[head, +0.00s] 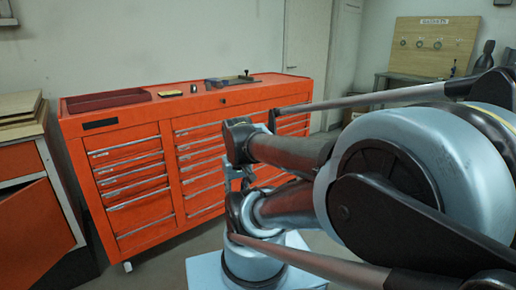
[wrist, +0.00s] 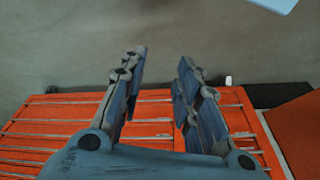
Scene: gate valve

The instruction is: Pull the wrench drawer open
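The orange tool cabinet (head: 190,150) stands at the middle left of the head view, with columns of wide drawers and pale metal handle strips. All drawers that I can see look shut. No readable label tells me which one is the wrench drawer. My gripper (head: 240,178) is in front of the middle and right drawers, partly hidden by my arm. In the wrist view my gripper (wrist: 160,82) is open, with two fingers apart and nothing between them. The cabinet's drawer fronts (wrist: 50,130) lie behind and below the fingers there.
A red tray (head: 108,99) and a small dark vise-like item (head: 230,80) sit on the cabinet top. An orange-fronted wooden bench (head: 35,205) stands at the left. A pegboard table (head: 430,45) is at the back right. Floor shows before the cabinet.

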